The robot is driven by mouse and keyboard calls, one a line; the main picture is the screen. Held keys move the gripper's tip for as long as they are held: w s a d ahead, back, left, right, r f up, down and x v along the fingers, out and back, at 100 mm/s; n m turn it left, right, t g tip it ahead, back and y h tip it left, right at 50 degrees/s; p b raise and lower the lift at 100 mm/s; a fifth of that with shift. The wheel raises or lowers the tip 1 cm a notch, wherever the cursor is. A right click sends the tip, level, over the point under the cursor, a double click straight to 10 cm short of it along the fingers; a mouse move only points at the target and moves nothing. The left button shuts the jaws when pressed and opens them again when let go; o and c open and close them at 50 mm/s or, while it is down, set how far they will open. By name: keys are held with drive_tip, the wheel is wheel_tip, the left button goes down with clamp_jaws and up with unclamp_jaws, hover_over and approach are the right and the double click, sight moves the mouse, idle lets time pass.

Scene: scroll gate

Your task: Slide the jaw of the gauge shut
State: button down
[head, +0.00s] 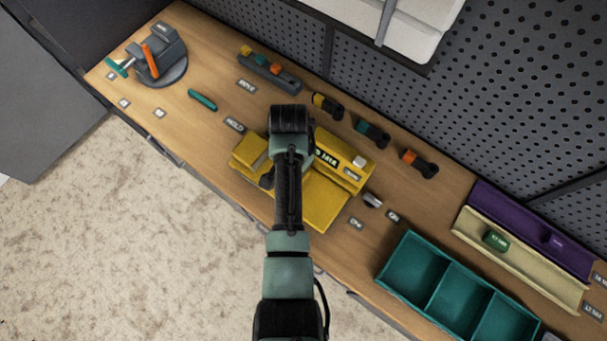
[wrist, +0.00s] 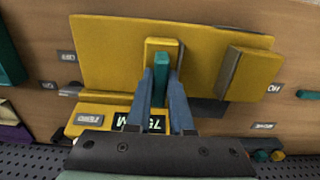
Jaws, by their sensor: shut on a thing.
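The yellow gauge (head: 318,202) lies on the wooden bench, partly hidden by my arm in the head view. In the wrist view the gauge (wrist: 112,55) shows a flat plate, a dark display reading roughly "75" and a raised yellow end block (wrist: 250,75) with a grey face at the right. The sliding jaw (wrist: 163,46) is a smaller yellow block with a teal tab (wrist: 160,72), left of the end block. A clear gap lies between the two blocks. My gripper (wrist: 161,85) is shut on the teal tab, a finger on each side.
A vise (head: 158,60) stands at the far left of the bench. Several small tools lie along the back, before the pegboard (head: 430,75). A teal divided bin (head: 440,290) and purple and cream trays are at the right. A small grey part (head: 372,200) lies beside the gauge.

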drive_tip(key=w+a+b, duration=0.1)
drive_tip(key=w+a, duration=0.1)
drive_tip(key=w+a+b, duration=0.1)
drive_tip(key=w+a, duration=0.1)
drive_tip(key=a, duration=0.1)
drive_tip(key=shift+a+f, duration=0.1)
drive_tip(key=shift+w+a+b, duration=0.2)
drive_tip(key=shift+a+b, duration=0.15)
drive_tip(key=shift+r, duration=0.25)
drive_tip(key=shift+a, duration=0.1)
drive_tip(key=c, duration=0.8)
unclamp_jaws()
drive_tip(key=shift+w+a+f, duration=0.1)
drive_tip(key=shift+w, duration=0.05)
wheel_tip(320, 180, up, 13)
drive_tip(key=shift+p, duration=0.45)
